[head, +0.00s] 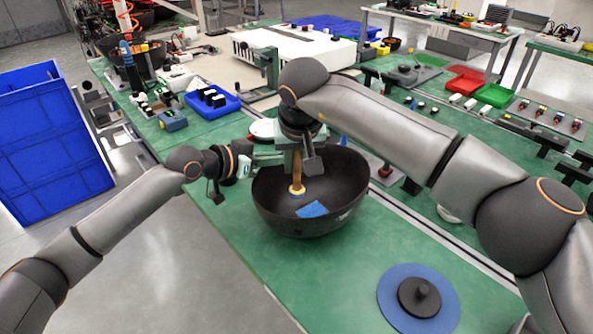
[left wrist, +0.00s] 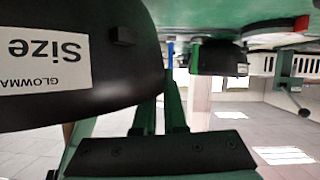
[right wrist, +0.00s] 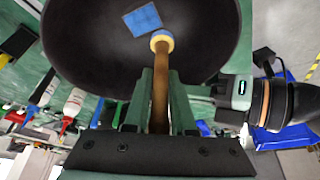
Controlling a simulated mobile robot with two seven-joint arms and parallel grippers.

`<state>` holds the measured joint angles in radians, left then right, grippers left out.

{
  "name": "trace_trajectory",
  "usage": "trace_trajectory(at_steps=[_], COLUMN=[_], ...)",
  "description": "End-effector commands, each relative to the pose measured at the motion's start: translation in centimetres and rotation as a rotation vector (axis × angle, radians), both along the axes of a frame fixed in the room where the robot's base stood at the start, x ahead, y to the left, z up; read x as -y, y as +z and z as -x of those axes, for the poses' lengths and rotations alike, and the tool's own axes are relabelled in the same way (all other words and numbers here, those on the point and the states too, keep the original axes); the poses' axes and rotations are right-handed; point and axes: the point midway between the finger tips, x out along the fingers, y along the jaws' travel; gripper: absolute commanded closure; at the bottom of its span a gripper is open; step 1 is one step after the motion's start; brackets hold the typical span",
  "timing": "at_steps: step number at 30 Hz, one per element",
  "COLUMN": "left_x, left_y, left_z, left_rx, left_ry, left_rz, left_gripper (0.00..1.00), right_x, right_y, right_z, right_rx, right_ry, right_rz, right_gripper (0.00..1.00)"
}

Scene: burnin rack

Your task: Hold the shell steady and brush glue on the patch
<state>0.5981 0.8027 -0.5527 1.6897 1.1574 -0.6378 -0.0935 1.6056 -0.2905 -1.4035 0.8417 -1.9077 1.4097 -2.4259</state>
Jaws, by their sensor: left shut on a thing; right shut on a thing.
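The shell is a black bowl (head: 275,203) standing open side up on the green table. A blue patch (head: 312,210) lies on its inner wall, and it also shows in the right wrist view (right wrist: 143,19). My left gripper (head: 254,160) is shut on the shell's left rim; the left wrist view shows the shell's outer side with a "Size" label (left wrist: 45,62). My right gripper (head: 297,150) is shut on the wooden handle of a brush (head: 297,178), held upright over the shell. The brush's pale yellow head (right wrist: 161,38) is inside the shell, beside the patch.
A blue disc with a black knob (head: 390,291) lies on the table at front right. A blue tray (head: 213,104) with black parts stands behind the shell. Red (head: 466,82) and green (head: 494,95) trays are at the far right. Table at front centre is clear.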

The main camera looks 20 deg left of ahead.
Motion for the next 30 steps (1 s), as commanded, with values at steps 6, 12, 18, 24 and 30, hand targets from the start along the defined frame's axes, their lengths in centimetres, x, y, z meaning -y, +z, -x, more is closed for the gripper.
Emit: trace_trajectory(at_steps=[6, 12, 18, 24, 30], left_x=[0.06, 0.06, 0.05, 0.03, 0.01], left_y=[-0.24, -0.24, -0.22, -0.12, -0.05], left_z=[0.07, 0.07, 0.06, 0.03, 0.02], left_rx=[-0.004, -0.004, -0.004, -0.003, -0.001], left_ry=[-0.001, -0.001, -0.001, -0.001, 0.0], left_rz=[-0.002, -0.002, -0.002, -0.001, -0.001], left_gripper=[1.0, 1.0, 0.79, 0.57, 0.56], right_x=[-0.01, 0.0, 0.01, 0.01, 0.02], right_y=[0.17, 0.15, 0.14, 0.13, 0.14], right_z=[0.02, 0.01, 0.0, 0.0, 0.0], right_rx=[-0.001, 0.0, 0.0, 0.0, 0.0], right_ry=[0.0, -0.001, -0.001, -0.001, -0.001], right_rz=[0.0, 0.0, 0.0, 0.0, 0.0], right_gripper=[1.0, 1.0, 1.0, 1.0, 1.0])
